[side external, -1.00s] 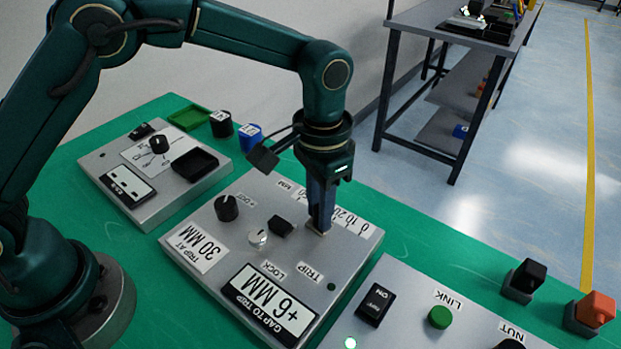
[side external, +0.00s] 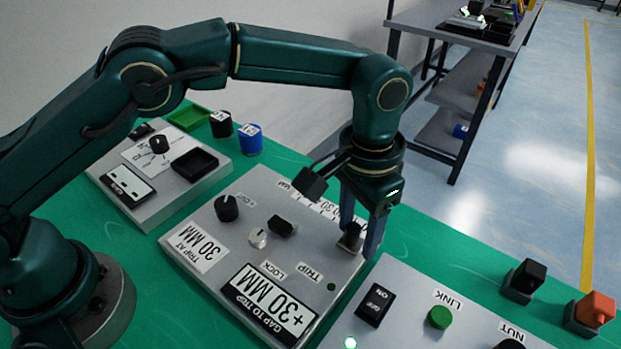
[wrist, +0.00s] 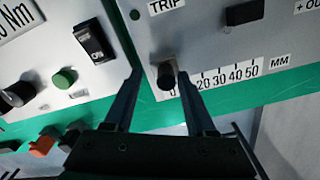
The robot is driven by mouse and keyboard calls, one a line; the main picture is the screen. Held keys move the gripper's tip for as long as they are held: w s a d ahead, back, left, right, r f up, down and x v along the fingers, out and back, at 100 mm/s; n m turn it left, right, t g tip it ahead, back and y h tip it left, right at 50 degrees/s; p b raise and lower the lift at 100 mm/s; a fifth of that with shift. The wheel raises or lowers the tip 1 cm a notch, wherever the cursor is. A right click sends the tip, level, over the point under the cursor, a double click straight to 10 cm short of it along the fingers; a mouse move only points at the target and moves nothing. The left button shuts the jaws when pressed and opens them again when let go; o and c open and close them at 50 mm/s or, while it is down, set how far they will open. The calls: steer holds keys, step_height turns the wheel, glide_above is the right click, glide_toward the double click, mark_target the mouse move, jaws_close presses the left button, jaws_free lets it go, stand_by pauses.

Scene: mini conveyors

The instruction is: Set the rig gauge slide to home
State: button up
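The gauge slide's dark knob (side external: 350,238) is at the right end of its scale on the middle panel. In the wrist view the slide knob (wrist: 167,76) stands at the 0 mark of the scale (wrist: 228,78). The gap-to-trip display (side external: 268,302) reads +30 MM. My gripper (side external: 360,232) is open, pointing down, with one finger on each side of the knob. In the wrist view my gripper (wrist: 160,76) shows clear space at the left finger; the right finger is close to the knob, contact unclear.
The middle panel carries a black dial (side external: 227,208), a light lock knob (side external: 258,238) and a dark block (side external: 283,225). A panel with a rocker switch (side external: 375,304) and green button (side external: 440,317) lies at the front right. Blue (side external: 250,138) and black cylinders stand behind.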

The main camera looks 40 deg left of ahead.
mark_target(357, 228)
steer(key=shift+a, duration=0.1)
steer(key=shift+r, duration=2.55)
